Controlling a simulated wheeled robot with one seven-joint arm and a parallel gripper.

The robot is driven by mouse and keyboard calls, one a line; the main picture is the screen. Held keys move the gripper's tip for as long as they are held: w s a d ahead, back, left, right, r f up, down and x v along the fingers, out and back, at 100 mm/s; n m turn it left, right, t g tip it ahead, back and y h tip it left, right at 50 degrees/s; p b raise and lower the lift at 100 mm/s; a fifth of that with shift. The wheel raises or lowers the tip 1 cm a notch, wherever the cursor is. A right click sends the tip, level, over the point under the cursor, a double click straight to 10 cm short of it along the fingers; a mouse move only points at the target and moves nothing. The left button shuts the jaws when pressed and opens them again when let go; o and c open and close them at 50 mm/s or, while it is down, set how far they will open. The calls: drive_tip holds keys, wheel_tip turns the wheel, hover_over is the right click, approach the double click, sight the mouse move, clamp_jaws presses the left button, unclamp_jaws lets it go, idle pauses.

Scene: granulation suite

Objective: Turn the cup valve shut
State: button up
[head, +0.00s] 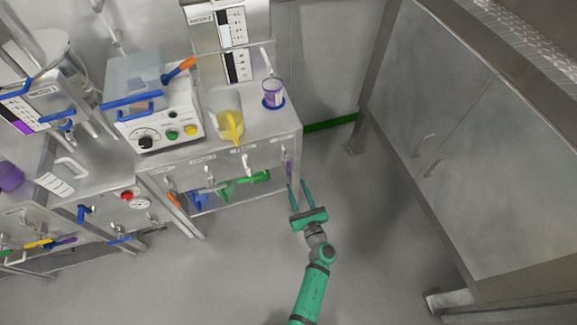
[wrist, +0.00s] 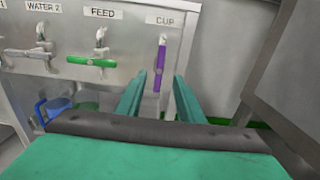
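The cup valve has a purple lever handle (wrist: 160,66) hanging straight down under the "CUP" label on the metal bench's front panel. It also shows as a small purple handle (head: 289,168) near the panel's right end in the head view. My gripper (head: 298,185) is open and empty, with its two green fingers apart and pointing at the panel. In the wrist view the handle appears between the fingertips (wrist: 159,84), beyond them; I see no contact. The exact gap is hard to tell.
Left of the cup valve is the feed valve's green handle (wrist: 92,62), lying level. Farther left is the water 2 valve (wrist: 26,52). A grey cabinet (head: 480,150) stands to the right, with open floor between.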

sight(289, 167)
drive_tip(key=x, duration=1)
drive_tip(key=shift+w+a, duration=0.1)
drive_tip(key=shift+w, duration=0.25)
clamp_jaws()
